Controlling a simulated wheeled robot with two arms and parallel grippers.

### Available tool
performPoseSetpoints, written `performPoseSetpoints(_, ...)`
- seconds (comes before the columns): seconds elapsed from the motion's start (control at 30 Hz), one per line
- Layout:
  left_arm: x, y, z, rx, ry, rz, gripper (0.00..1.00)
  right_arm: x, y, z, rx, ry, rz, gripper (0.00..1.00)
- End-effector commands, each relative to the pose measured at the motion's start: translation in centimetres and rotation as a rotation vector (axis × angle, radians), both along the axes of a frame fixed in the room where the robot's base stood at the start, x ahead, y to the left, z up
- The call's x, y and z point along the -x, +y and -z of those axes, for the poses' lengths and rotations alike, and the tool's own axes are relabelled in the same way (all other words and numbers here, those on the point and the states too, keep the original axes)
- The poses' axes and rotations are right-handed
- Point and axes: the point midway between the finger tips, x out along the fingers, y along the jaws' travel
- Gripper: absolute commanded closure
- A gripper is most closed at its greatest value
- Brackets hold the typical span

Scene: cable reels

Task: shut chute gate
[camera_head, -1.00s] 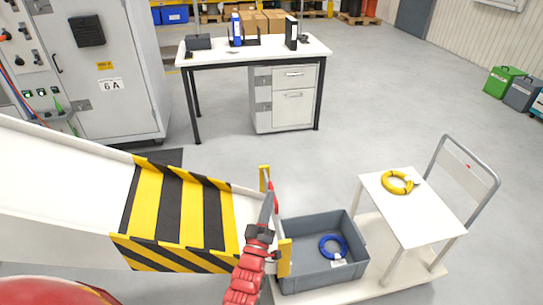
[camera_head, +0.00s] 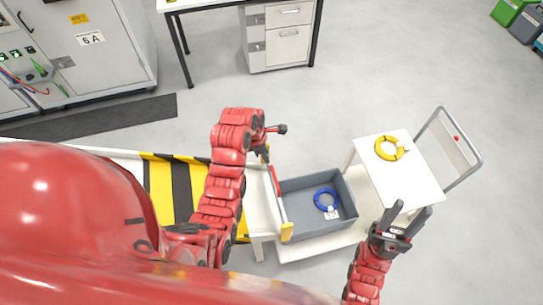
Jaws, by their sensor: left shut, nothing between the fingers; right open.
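The chute (camera_head: 158,190), with yellow and black stripes, comes in from the left, partly hidden by my body and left arm. At its right end is the chute gate (camera_head: 275,182), a thin panel with a red edge, beside a yellow post (camera_head: 287,232). I cannot tell how far the gate is open. My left gripper (camera_head: 265,155) is shut and empty, at the far end of the gate; I cannot tell whether it touches. My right gripper (camera_head: 407,211) is open and empty, near the white table's front corner.
A grey bin (camera_head: 345,205) with a blue cable ring (camera_head: 326,200) stands just right of the chute end. A yellow ring (camera_head: 388,148) lies on the white cart top (camera_head: 415,185).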

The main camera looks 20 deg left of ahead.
Motion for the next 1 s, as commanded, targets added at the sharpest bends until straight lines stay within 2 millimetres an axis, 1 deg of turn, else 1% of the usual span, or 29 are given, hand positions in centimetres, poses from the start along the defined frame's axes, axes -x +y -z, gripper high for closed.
performPoseSetpoints(0.17,0.1,-0.2,2.1,0.002,0.012,-0.004,1.00,0.0,0.0,2.1,0.000,0.001,0.000,0.53)
performPoseSetpoints(0.53,-0.7,-1.3,8.8,0.000,0.008,-0.003,1.00,0.0,0.0,9.2,0.000,0.001,0.000,0.53)
performPoseSetpoints(0.57,-0.7,-1.4,8.7,0.001,0.010,-0.002,1.00,0.0,0.0,8.5,0.000,0.001,0.000,0.53)
performPoseSetpoints(0.63,-0.7,-1.7,10.1,0.001,0.014,-0.002,1.00,0.0,0.0,8.4,0.000,0.000,0.000,0.53)
performPoseSetpoints(0.73,-0.9,-1.9,11.0,0.000,0.015,-0.002,1.00,0.0,0.0,7.2,0.000,0.000,0.000,0.53)
performPoseSetpoints(0.9,-1.2,-2.1,12.7,0.000,0.011,-0.002,1.00,0.0,0.0,6.6,0.000,0.000,0.000,0.53)
performPoseSetpoints(1.0,-1.4,-2.2,13.2,0.000,0.005,-0.002,1.00,0.0,0.0,6.4,0.000,0.000,0.000,0.53)
